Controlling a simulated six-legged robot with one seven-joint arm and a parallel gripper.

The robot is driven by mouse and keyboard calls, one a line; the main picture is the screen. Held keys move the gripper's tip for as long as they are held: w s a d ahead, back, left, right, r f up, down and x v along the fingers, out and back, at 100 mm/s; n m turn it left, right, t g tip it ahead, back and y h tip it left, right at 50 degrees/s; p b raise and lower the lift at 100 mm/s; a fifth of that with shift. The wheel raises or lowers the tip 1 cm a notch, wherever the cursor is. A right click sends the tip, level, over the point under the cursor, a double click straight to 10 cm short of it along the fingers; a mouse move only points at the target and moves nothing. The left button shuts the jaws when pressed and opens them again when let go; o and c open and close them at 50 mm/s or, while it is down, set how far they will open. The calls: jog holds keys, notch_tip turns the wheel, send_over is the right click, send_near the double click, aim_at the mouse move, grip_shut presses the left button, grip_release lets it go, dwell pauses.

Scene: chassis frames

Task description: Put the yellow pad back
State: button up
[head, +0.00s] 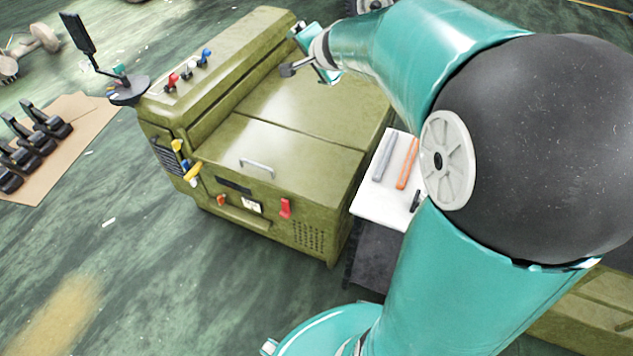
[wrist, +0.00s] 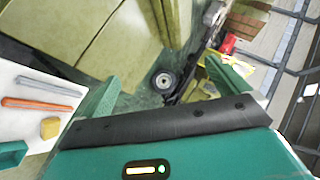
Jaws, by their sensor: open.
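A small dull-yellow block (wrist: 49,128), which looks like the yellow pad, lies on a white tray (wrist: 20,88) at the left of the wrist view. In the head view, the tray (head: 372,209) is right of the green machine, and my arm hides part of it; the block does not show there. My gripper (head: 300,58) is above the machine's far top edge. In the wrist view my gripper (wrist: 164,92) has its two green fingers wide apart with nothing between them. It is apart from the block.
The tray also holds a grey bar (head: 385,157) and an orange bar (head: 407,163). The olive-green machine (head: 290,150) has knobs and a handle. A cardboard sheet (head: 75,145) with black dumbbell-like items lies left. The floor at lower left is mostly clear.

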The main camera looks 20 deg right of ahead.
jog(key=s+a+n+g+y, duration=0.1)
jog(key=s+a+n+y, duration=0.1)
jog(key=s+a+n, duration=0.5)
jog(key=s+a+f+n+g, duration=0.2)
jog(key=s+n, duration=0.1)
jog(key=s, duration=0.9)
jog(key=s+a+f+n+g+h, duration=0.1)
jog(key=s+a+f+n+g, duration=0.1)
jog(key=s, duration=0.9)
jog(key=shift+s+a+n+g, duration=0.35)
jog(key=shift+a+n+g, duration=0.15)
jog(key=shift+n, duration=0.2)
